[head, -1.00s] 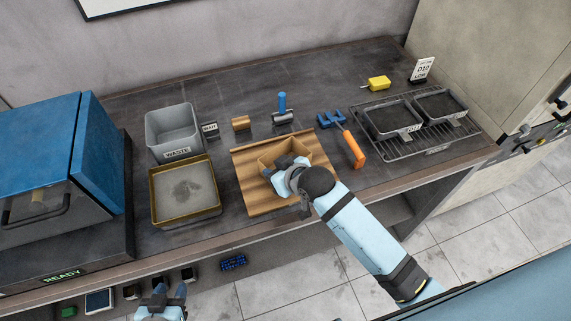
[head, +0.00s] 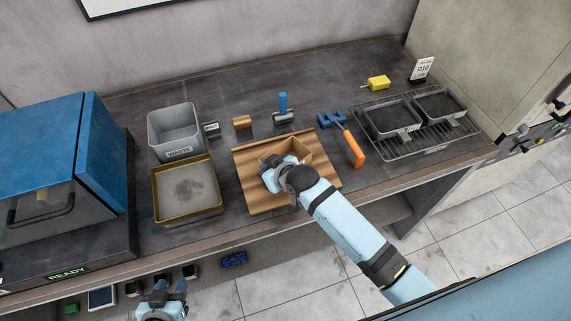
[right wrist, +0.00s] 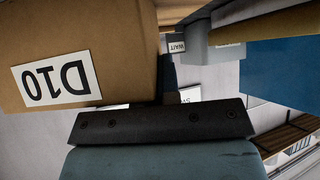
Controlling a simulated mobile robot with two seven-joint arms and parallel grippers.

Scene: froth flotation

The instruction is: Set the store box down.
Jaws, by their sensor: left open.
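The store box (head: 294,146), an open-topped brown box, is over the wooden board (head: 253,195) in the head view. I cannot tell whether its base touches the board. In the right wrist view the box (right wrist: 95,35) fills the upper left, its D10 label upside down. My right gripper (head: 272,172) is at the near left side of the box, shut on its wall; one dark finger shows beside the box in the wrist view and the other is hidden. My left gripper (head: 170,287) is open and empty, low in front of the bench.
A grey WASTE bin (head: 173,131) and a tray of grey froth (head: 187,190) stand left of the board. An orange-handled tool (head: 353,148) lies close on its right. Two dark pans sit on a wire rack (head: 433,150) further right. The back of the bench is mostly clear.

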